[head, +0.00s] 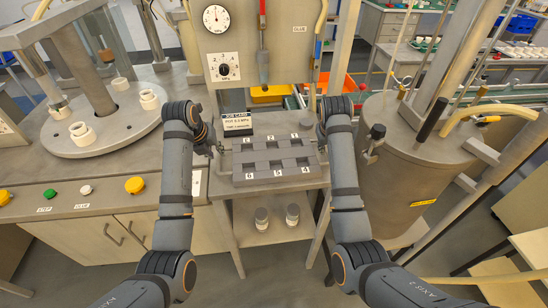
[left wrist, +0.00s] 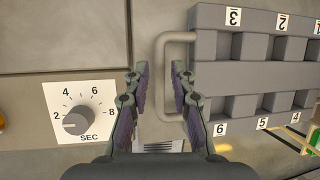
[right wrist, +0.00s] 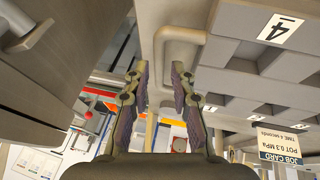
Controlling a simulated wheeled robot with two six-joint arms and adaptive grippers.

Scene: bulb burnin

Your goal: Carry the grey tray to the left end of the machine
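The grey tray (head: 270,181) rests level on a small stand between the machine and a round metal pot. Its pockets are numbered and look empty. A loop handle sits at each end. My left gripper (head: 212,145) is at the tray's left end. In the left wrist view its open fingers (left wrist: 160,68) are apart, with the bar of the left handle (left wrist: 163,60) between them in the picture. My right gripper (head: 324,140) is at the right end. In the right wrist view its open fingers (right wrist: 160,68) line up with the right handle (right wrist: 160,60). Neither gripper visibly pinches a handle.
The machine (head: 110,185) with a turntable (head: 105,115) holding several white sockets stands left. A job card (head: 237,123) stands behind the tray. Two small jars (head: 262,215) (head: 292,213) are on the stand's lower shelf. The round pot (head: 400,165) is close at right.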

